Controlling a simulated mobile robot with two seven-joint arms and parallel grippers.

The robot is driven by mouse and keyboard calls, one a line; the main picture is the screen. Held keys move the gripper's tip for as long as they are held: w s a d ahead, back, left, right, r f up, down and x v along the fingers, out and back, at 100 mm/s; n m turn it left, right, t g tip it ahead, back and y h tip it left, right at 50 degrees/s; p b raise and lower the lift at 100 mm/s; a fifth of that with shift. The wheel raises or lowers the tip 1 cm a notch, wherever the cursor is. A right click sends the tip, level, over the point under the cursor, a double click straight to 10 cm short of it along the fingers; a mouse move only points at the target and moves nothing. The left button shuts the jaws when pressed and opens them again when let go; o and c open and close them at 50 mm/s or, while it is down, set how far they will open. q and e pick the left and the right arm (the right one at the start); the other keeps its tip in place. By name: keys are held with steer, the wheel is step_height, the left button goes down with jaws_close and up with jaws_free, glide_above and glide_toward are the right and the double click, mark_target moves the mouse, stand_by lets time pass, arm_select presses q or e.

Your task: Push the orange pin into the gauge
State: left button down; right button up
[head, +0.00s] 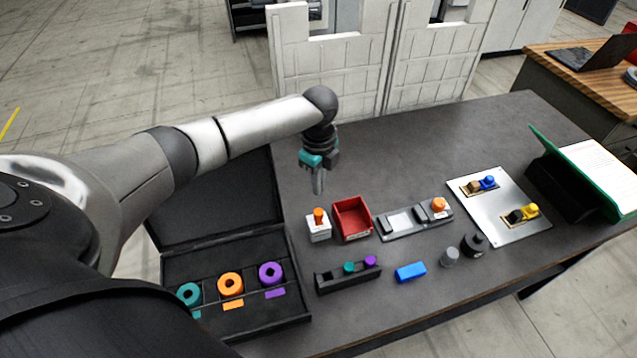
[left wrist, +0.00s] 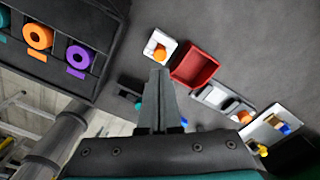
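The orange pin (head: 319,215) stands upright in the top of a small white block (head: 318,232), which looks like the gauge. Part of the pin sticks up above the block; how deep it sits I cannot tell. Both also show in the left wrist view, the pin (left wrist: 160,53) and the block (left wrist: 153,45). My left gripper (head: 318,190) points down, above and behind the block in the head view. Its fingers (left wrist: 158,73) are together with nothing visible between them, apart from the pin. My right gripper is not in view.
A red bin (head: 352,218) stands close right of the block. A grey device (head: 405,223) with an orange knob is further right. A black rack (head: 330,283) with teal and purple pins is in front. An open black case (head: 287,312) with rings lies left. The table behind is clear.

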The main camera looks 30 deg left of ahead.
mark_target(318, 212)
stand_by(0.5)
arm_select(q)
steer(key=shift+f+b, duration=1.8)
steer(key=shift+f, duration=1.25)
steer(key=shift+f, duration=0.15)
steer(key=shift+f+b, duration=0.5)
steer(key=shift+f, duration=0.15)
steer(key=shift+f, duration=0.1)
